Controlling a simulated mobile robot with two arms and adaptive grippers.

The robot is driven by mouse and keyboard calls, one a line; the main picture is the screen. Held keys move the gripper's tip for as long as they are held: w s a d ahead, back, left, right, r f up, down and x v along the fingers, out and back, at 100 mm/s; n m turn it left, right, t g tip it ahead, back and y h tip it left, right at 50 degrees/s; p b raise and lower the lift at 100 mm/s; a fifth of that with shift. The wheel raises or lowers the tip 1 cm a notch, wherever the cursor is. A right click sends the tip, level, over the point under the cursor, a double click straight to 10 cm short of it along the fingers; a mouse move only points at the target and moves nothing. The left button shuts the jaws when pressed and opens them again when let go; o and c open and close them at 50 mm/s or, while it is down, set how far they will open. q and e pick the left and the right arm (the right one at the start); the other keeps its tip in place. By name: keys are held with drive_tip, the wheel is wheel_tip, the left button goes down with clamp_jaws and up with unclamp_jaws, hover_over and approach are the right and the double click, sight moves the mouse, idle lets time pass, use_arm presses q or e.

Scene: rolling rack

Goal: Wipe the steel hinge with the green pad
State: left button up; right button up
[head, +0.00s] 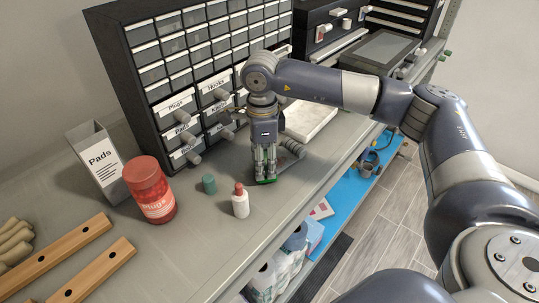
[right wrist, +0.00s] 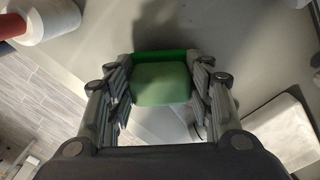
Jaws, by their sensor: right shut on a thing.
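My right gripper (head: 265,172) points down over the grey bench top and is shut on the green pad (head: 265,182). In the right wrist view the pad (right wrist: 162,84) sits between the two fingers (right wrist: 160,90). The pad is low, at or just above the bench; I cannot tell if it touches. A grey ribbed metal piece (head: 291,149), which looks like the steel hinge, lies just right of and behind the gripper. It is partly hidden by the gripper, and the pad appears apart from it. My left gripper is not in view.
A white bottle with a red cap (head: 240,204), a small green cylinder (head: 209,184) and a red jar (head: 151,192) stand left of the gripper. A drawer cabinet (head: 148,55) rises behind. A white tray (head: 313,122) lies at right. The bench's front edge is close.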

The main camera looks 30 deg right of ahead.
drive_tip(key=shift+s+a+f, duration=0.1)
drive_tip(key=shift+s+a, duration=0.15)
drive_tip(key=shift+a, duration=0.4)
drive_tip(key=shift+w+r, duration=0.15)
drive_tip(key=shift+r, duration=0.35)
drive_tip(key=shift+r+p, duration=1.6)
drive_tip(key=shift+r, duration=1)
drive_tip(key=shift+r+p, duration=0.8)
drive_tip(key=shift+r, duration=0.75)
